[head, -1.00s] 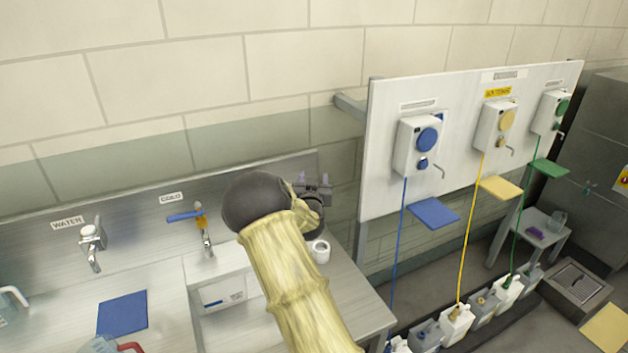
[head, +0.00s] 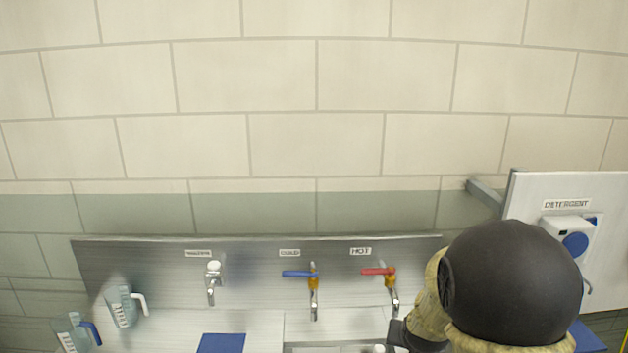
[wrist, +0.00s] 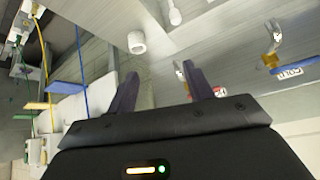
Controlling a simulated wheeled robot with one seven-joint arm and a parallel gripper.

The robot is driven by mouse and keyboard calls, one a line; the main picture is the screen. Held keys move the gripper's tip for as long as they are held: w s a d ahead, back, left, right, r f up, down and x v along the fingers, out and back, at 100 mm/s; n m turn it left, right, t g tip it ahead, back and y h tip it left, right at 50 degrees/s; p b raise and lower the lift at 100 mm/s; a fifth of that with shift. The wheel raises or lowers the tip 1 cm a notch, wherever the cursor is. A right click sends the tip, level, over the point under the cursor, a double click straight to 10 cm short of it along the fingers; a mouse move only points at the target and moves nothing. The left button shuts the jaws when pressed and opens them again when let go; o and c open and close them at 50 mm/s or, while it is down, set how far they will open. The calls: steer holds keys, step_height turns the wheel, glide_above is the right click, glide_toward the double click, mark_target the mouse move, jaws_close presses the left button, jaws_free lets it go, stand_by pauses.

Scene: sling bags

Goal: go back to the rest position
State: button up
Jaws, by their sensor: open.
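My gripper shows in the wrist view (wrist: 160,70) with its two dark purple fingers spread apart and nothing between them. In the head view my arm is at the lower right, and its dark round joint covers part of the sink area. Only a dark part of the gripper shows there, low beside the hot tap (head: 388,280); its fingers are hidden.
In the head view, a cold tap (head: 313,285), a white-handled jug (head: 122,308), a blue-handled jug (head: 72,335) and a blue mat (head: 221,343) are at the sink. A detergent dispenser (head: 567,230) is right. A white cup (wrist: 136,42) shows in the wrist view.

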steer(key=s+a+n+g, duration=0.1)
steer(key=s+a+g, duration=0.1)
steer(key=s, duration=0.6)
steer(key=s+a+n+g+y, duration=0.1)
steer(key=s+a, duration=0.3)
steer(key=s, duration=0.5)
steer(key=shift+s+r+n+g+y, duration=0.2)
steer(key=shift+s+n+g+y, duration=0.1)
steer(key=shift+n+g, duration=0.5)
